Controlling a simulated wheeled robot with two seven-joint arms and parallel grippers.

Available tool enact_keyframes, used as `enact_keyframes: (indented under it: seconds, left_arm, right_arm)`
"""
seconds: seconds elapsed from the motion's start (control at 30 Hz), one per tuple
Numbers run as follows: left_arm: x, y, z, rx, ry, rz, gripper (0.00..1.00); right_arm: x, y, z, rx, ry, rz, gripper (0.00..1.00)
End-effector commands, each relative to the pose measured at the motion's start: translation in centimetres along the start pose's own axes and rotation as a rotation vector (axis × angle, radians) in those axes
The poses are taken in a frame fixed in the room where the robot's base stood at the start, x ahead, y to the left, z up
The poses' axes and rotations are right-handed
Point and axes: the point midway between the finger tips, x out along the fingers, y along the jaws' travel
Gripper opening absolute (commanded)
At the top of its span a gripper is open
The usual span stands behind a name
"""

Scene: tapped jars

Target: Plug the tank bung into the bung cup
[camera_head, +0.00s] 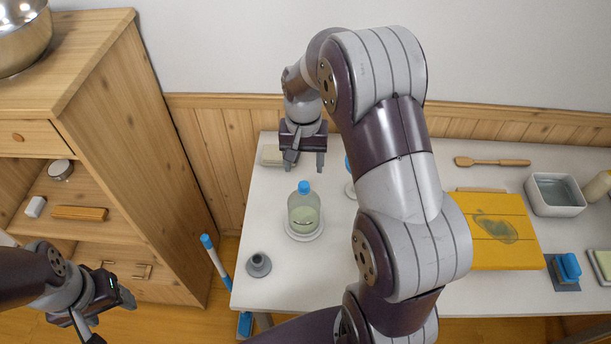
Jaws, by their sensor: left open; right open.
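A clear jar (303,216) with pale green contents and a blue top (304,187) stands upright on a white round base on the table. A small grey cup-like piece (258,265) stands near the table's front left corner; I cannot tell whether it is the bung cup or the tank bung. Another blue-topped thing (348,163) is mostly hidden behind my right arm. My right gripper (305,163) is open and empty, pointing down behind and above the jar. My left gripper (88,330) is open and empty at the lower left, off the table, beside the shelf unit.
A yellow board (510,250) with a greenish patch, a white basin (555,194), a wooden spoon (492,162) and a blue sponge-like block (567,267) are on the right. A wooden shelf unit (150,160) stands left. A blue-ended stick (216,262) leans by the table's left edge.

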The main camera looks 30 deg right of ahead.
Motion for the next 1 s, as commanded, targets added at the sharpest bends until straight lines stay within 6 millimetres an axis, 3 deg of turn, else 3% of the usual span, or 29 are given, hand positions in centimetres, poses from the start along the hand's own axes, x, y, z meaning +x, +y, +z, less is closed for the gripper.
enact_keyframes:
  seconds: [0.13, 0.3, 0.67, 0.83, 0.9, 0.93, 1.0]
  left_arm:
    - [-0.8, 0.0, -0.1, 0.0, 0.0, 0.0, 0.63]
    - [-1.1, 0.0, -0.1, 0.0, 0.0, 0.0, 0.63]
    - [-1.1, 0.0, -0.1, 0.0, 0.0, 0.0, 0.63]
    - [-1.1, 0.0, -0.1, 0.0, 0.0, 0.0, 0.63]
    - [-1.1, 0.0, -0.1, 0.0, 0.0, 0.0, 0.63]
    - [-1.1, 0.0, -0.1, 0.0, 0.0, 0.0, 0.63]
    - [-1.1, 0.0, -0.1, 0.0, 0.0, 0.0, 0.63]
  right_arm:
    - [3.2, 0.0, 0.1, 0.0, -0.003, 0.001, 0.62]
    - [5.7, 0.0, 0.0, 0.0, -0.001, 0.0, 0.62]
    - [6.6, 0.0, 0.0, 0.0, 0.002, -0.001, 0.62]
    - [6.6, 0.0, 0.0, 0.0, 0.002, -0.001, 0.06]
    - [6.6, 0.0, 0.0, 0.0, 0.001, -0.001, 0.02]
    - [6.6, 0.0, 0.0, 0.0, 0.002, -0.001, 0.21]
    - [6.6, 0.0, 0.0, 0.0, 0.002, -0.001, 0.0]
